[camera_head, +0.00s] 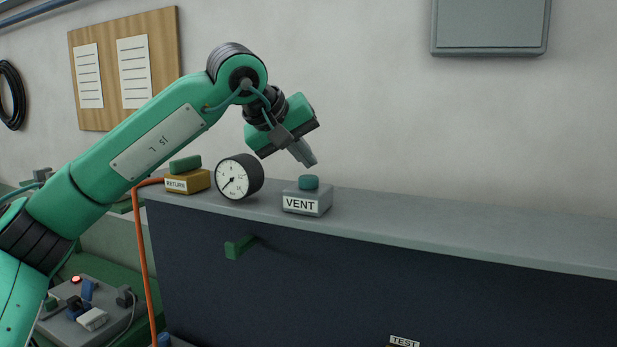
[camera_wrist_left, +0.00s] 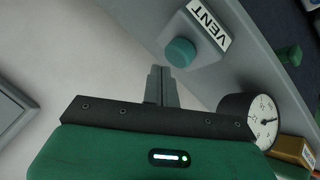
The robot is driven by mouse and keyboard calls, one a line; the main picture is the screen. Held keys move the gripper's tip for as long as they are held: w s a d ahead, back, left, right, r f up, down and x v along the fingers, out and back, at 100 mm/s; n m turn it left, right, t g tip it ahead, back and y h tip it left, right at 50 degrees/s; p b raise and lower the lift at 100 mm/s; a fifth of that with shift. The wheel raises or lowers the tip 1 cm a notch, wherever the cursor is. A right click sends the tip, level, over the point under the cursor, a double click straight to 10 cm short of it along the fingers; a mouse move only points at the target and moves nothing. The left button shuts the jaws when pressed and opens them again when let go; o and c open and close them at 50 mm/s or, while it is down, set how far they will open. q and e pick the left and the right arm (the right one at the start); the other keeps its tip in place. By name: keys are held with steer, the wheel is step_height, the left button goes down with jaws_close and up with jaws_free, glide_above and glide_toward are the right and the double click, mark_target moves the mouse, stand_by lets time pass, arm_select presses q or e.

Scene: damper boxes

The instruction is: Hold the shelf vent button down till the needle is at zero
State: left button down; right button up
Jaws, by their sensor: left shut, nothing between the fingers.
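The grey vent box (camera_head: 306,205), labelled VENT, stands on the shelf (camera_head: 430,222) with a round teal button (camera_head: 308,183) on top. The button also shows in the left wrist view (camera_wrist_left: 181,52). My left gripper (camera_head: 309,163) is shut and empty, its fingertips just above the button with a small gap showing. The round white gauge (camera_head: 233,179) stands left of the vent box. Its black needle points to the lower left; the numbers are too small to read surely. The gauge shows at an angle in the left wrist view (camera_wrist_left: 264,122). My right gripper is not in view.
A yellow-brown box labelled RETURN (camera_head: 188,181) with a green top sits left of the gauge. A green handle (camera_head: 239,247) sticks out of the dark front panel below. An orange cable (camera_head: 143,260) hangs at the left. The shelf right of the vent box is clear.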

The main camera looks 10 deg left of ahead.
mark_target(305, 178)
arm_select(q)
steer(key=shift+f, duration=0.15)
steer(key=shift+f+b, duration=0.3)
steer(key=shift+f+b, duration=0.35)
steer(key=shift+f, duration=0.25)
stand_by(0.9)
steer(key=shift+r, duration=0.15)
steer(key=shift+r+p, duration=0.75)
steer(key=shift+r, duration=0.1)
step_height(305, 178, up, 5)
steer(key=p, duration=0.4)
steer(key=shift+r, duration=0.1)
stand_by(0.3)
